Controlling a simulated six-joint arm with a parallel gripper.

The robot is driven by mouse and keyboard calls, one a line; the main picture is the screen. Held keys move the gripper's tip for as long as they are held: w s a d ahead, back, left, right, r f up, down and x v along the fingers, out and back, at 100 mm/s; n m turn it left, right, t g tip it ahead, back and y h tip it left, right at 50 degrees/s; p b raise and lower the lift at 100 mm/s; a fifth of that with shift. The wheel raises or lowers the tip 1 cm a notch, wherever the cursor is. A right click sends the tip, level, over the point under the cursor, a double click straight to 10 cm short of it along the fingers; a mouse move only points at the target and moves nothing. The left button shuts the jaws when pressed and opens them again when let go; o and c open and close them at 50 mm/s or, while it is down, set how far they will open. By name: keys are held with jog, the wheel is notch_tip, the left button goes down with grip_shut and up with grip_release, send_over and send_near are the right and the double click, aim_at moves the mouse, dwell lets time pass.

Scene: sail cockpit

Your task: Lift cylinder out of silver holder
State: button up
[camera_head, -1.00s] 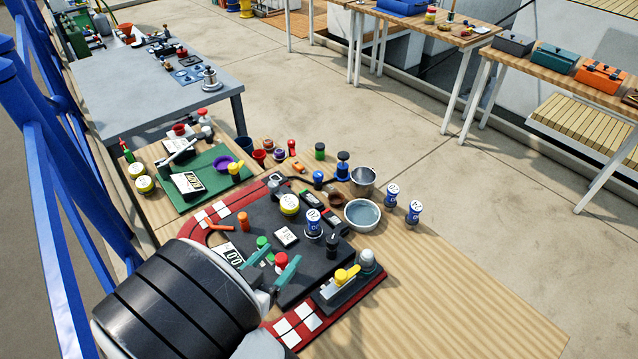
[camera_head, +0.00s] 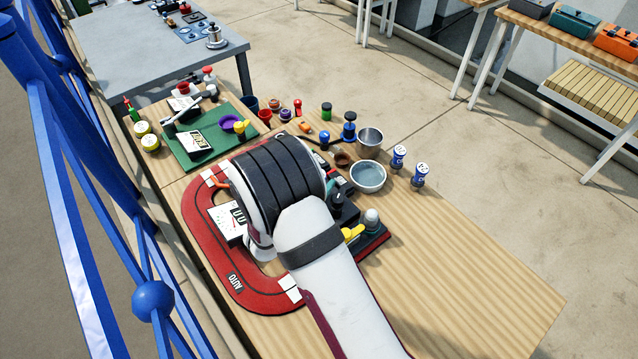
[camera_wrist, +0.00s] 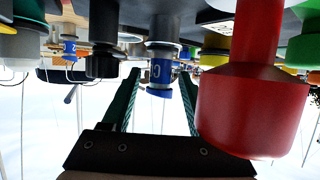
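The wrist view is upside down, with the panel at the top. In it, a blue cylinder (camera_wrist: 160,72) with a white mark stands in a silver holder (camera_wrist: 163,48) on the panel. My gripper (camera_wrist: 159,73) is open, and its two green fingers point toward the cylinder, one on either side in the picture. I cannot tell whether the tips reach it; no contact shows. In the head view, my arm hides this cylinder, its holder and my fingers.
A big red knob (camera_wrist: 252,108) is close to the right finger in the wrist view. A black knob (camera_wrist: 104,62) stands left. In the head view, a metal bowl (camera_head: 368,177) and two blue cans (camera_head: 398,157) stand right; the table's front right is clear.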

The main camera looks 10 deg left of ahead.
grip_shut()
